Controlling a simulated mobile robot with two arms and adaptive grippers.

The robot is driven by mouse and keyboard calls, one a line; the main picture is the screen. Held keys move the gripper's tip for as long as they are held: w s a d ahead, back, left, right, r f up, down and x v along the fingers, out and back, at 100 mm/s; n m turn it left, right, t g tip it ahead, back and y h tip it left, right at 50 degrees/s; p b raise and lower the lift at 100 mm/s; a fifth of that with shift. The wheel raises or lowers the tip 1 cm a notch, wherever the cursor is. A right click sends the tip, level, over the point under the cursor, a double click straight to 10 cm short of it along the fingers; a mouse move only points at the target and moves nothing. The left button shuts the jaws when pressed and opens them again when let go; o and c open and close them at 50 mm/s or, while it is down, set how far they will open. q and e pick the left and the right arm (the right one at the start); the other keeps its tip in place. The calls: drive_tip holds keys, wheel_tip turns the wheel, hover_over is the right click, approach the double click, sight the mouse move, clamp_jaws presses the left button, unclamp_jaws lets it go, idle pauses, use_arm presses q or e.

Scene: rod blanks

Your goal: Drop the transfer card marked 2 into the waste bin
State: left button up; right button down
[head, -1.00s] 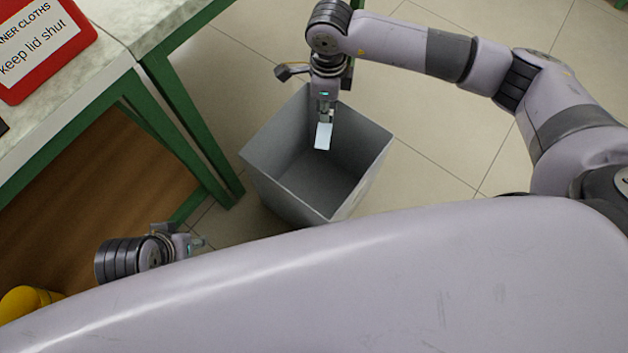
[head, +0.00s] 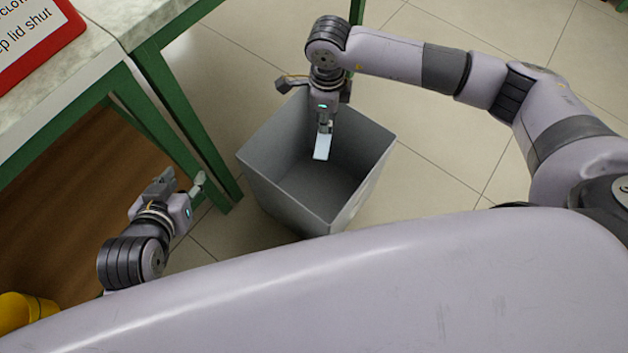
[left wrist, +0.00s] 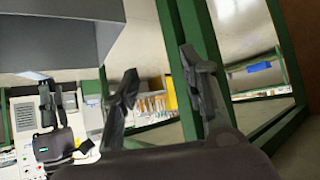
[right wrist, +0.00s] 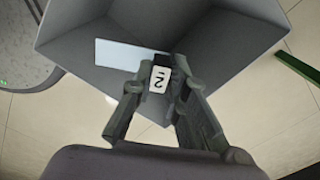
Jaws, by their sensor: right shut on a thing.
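The transfer card (head: 322,147) is a pale, flat piece hanging from my right gripper (head: 325,127). In the right wrist view the card (right wrist: 125,55) shows beside a white tag marked 2 (right wrist: 159,79) between the fingers. My right gripper is shut on it, over the opening of the grey waste bin (head: 265,185). The bin's inside shows in the right wrist view (right wrist: 225,45) and looks empty where visible. My left gripper (head: 182,184) is open and empty, left of the bin; its two fingers stand apart in the left wrist view (left wrist: 163,90).
A table with green legs (head: 180,125) stands left of the bin. A red box (head: 35,40) with a white label lies on the tabletop at the upper left. A yellow object (head: 22,310) shows at the lower left. Tiled floor right of the bin is clear.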

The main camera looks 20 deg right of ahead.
use_arm(q)
drive_tip(key=shift+w+d+r+t+h+b, duration=0.2)
drive_tip(key=shift+w+d+r+t, duration=0.15)
drive_tip(key=shift+w+r+t, duration=0.35)
drive_tip(key=shift+w+d+r+t+h+b, duration=0.25)
drive_tip(key=shift+w+r+t, duration=0.25)
drive_tip(key=shift+w+r, duration=0.35)
use_arm(e)
drive_tip(key=shift+f, duration=0.65)
use_arm(q)
drive_tip(key=shift+s, duration=0.1)
use_arm(e)
drive_tip(key=c, duration=1.5)
unclamp_jaws()
wheel_tip(320, 180, up, 12)
use_arm(q)
drive_tip(key=shift+s, duration=0.1)
use_arm(e)
drive_tip(key=shift+s+f, duration=0.1)
